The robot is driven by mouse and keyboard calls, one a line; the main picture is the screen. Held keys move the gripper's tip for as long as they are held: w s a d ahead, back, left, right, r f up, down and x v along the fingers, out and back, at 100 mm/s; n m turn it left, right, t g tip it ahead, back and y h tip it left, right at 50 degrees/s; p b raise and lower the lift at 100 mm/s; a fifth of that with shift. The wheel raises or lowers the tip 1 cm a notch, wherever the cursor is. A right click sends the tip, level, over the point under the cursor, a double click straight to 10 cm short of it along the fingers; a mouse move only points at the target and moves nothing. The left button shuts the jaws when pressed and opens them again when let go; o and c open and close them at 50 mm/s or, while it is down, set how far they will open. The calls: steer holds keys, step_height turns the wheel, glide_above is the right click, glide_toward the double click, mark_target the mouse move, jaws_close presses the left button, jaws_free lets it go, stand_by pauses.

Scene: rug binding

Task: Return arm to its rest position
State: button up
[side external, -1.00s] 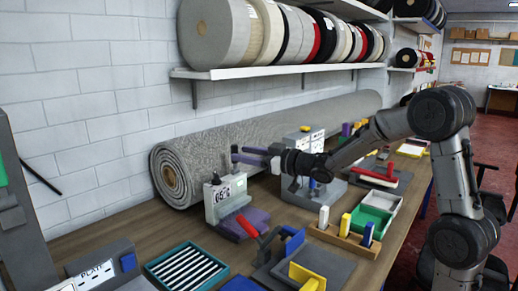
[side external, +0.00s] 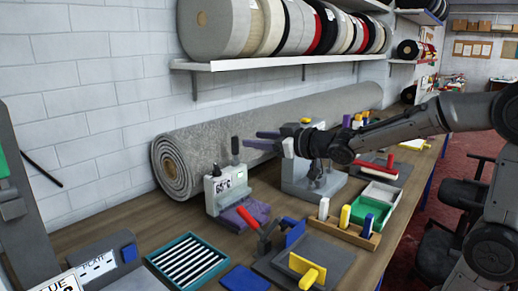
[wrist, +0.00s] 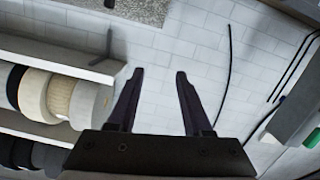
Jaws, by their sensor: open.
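My gripper (side external: 262,139) is open and empty in the side external view. It points left, raised above the workbench, in front of the rolled grey rug (side external: 225,150) and above the white labelled box (side external: 228,188). My arm reaches in from the right edge of the picture. In the wrist view my gripper's two dark fingers (wrist: 160,88) stand apart with only the white block wall (wrist: 190,45) behind them.
The workbench (side external: 120,217) holds a teal tray (side external: 187,267) of strips, a red-handled tool (side external: 254,216), grey plates with blue and yellow handles, and a green and white bin (side external: 370,213). A shelf (side external: 300,60) of binding rolls hangs above the rug.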

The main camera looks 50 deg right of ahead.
steer(key=s+a+r, duration=0.4)
steer(key=s+r, duration=0.1)
steer(key=s, duration=0.2)
steer(key=s+a+f+m+g, duration=0.1)
steer(key=s+a+f+g, duration=0.1)
steer(key=s+f+g, duration=0.8)
steer(key=s+f, duration=0.9)
steer(key=s, duration=0.4)
steer(key=shift+a+m+g, duration=0.15)
steer(key=shift+m+g, duration=0.15)
steer(key=shift+m, duration=0.1)
